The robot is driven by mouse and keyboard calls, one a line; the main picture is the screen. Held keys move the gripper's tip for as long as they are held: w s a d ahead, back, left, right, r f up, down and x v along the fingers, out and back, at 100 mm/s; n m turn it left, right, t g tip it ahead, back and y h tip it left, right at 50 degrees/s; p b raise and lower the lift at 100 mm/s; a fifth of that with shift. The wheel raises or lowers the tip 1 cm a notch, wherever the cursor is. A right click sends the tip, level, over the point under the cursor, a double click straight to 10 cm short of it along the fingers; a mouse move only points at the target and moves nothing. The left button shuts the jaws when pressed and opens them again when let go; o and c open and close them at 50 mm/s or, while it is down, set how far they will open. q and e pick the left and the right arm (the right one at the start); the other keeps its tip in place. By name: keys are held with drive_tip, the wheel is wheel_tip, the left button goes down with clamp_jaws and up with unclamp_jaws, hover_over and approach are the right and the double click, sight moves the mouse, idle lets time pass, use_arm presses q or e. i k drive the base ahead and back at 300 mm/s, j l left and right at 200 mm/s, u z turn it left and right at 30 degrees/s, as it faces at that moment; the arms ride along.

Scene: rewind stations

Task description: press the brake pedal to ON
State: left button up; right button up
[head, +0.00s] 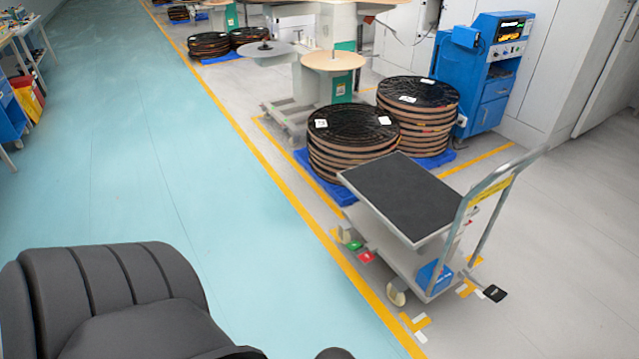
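A push cart (405,196) with a black top and a grey tubular handle (500,185) stands at the right, on the grey floor beside the yellow line. A small green pedal (355,245) and a small red pedal (367,257) show low at its near left side, close to the wheels. A black pedal-like piece (494,293) sticks out low at the handle end. I cannot read any ON or OFF marking, and I cannot tell which pedal is pressed. Neither of my grippers is in view.
Stacks of black reels (352,142) on blue pallets stand just behind the cart, with a blue cabinet (488,75) beyond. A yellow floor line (290,190) runs along the cart's left side. The teal floor (130,150) to the left is clear.

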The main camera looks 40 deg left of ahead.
sight(363, 254)
drive_tip(key=u, duration=1.05)
